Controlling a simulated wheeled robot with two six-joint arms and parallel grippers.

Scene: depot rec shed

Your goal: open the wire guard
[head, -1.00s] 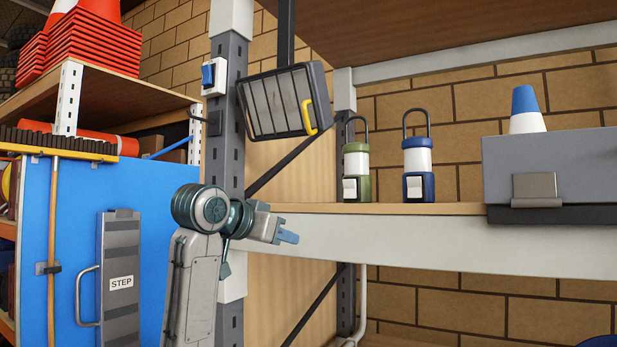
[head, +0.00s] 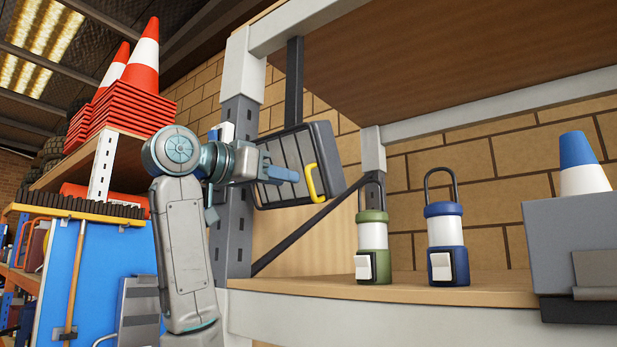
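The wire guard (head: 300,148) is a dark barred cover on the front of a box-like lamp hung from a dark bracket by the grey rack post. It looks shut against the lamp. A yellow handle (head: 316,183) stands out at its right side. My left gripper (head: 290,175) is in front of the guard's lower part, its blue fingertips just left of the yellow handle with a small gap in the picture. It holds nothing that I can see; the finger gap is not clear. My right gripper is not in view.
A green lantern (head: 373,235) and a blue lantern (head: 445,233) stand on the shelf (head: 410,291) to the right, with a grey bin (head: 570,236) beyond. A rack post (head: 238,240) stands close behind my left arm. Orange cones (head: 141,62) are stacked at upper left.

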